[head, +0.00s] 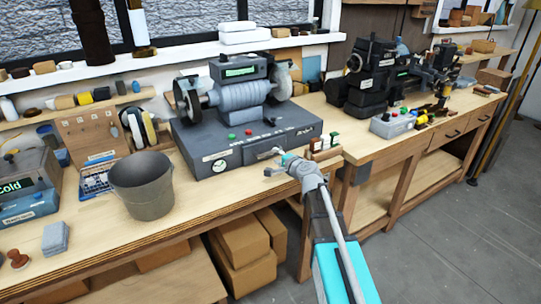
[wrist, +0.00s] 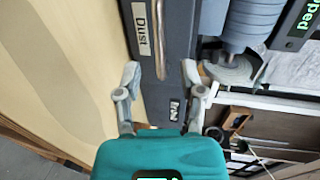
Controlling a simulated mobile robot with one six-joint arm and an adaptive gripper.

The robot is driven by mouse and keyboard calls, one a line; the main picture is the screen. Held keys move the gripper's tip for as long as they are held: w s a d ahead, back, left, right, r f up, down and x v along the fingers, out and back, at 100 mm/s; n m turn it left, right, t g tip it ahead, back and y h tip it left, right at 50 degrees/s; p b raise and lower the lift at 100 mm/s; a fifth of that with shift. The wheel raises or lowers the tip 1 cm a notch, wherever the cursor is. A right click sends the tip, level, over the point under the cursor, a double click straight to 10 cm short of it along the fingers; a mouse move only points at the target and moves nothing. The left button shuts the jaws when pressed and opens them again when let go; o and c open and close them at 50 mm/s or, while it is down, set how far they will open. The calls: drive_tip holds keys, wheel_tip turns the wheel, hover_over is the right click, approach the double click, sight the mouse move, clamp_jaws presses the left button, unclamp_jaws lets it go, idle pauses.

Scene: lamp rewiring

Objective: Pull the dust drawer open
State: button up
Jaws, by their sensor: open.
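The dust drawer is in the front of the dark grey bench grinder base (head: 207,164). In the wrist view its dark front shows a "Dust" label (wrist: 143,30) and a long pale metal handle (wrist: 155,30). The handle also shows in the head view (head: 264,153). The drawer front looks flush with the base. My gripper (head: 279,166) is open just in front of the base, near the right end of the handle. In the wrist view my open fingertips (wrist: 160,72) lie on either side of the handle's near end. I cannot tell whether they touch it.
A grey bucket (head: 146,190) stands left of the grinder on the wooden bench. A small wooden block rack (head: 323,151) stands close to the right of my gripper. Cardboard boxes (head: 240,250) lie under the bench. The floor (head: 430,230) at the right is clear.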

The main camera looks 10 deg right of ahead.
sight(270, 152)
drive_tip(key=shift+b+x, duration=0.4)
drive_tip(key=shift+x, duration=2.25)
clamp_jaws()
